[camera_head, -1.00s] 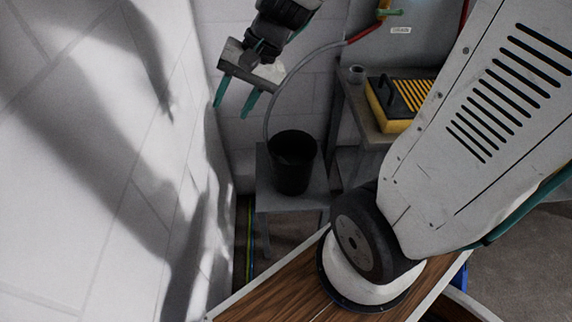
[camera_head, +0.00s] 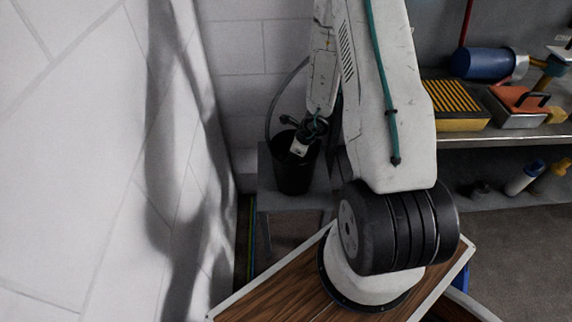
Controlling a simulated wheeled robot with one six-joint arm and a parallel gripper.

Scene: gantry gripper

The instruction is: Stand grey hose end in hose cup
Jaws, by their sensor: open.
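The grey hose (camera_head: 270,113) curves down along the back wall to the left of a black bin-shaped cup (camera_head: 292,178). Its upper part passes behind my arm and its lower end is hidden. The black cup stands upright on a small grey stand; it may be the hose cup, but I cannot tell for certain. My gripper (camera_head: 299,147) is at the mouth of the black cup, in front of its upper part in this view. It is open, with its fingertips hard to make out. I see nothing held in it.
The grey stand (camera_head: 265,180) is close to the white wall (camera_head: 90,160) on the left. A metal bench (camera_head: 500,136) on the right holds a yellow slotted box (camera_head: 455,104), a blue cylinder (camera_head: 485,63) and a red-topped tool (camera_head: 520,99). Bottles lie on the lower shelf.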

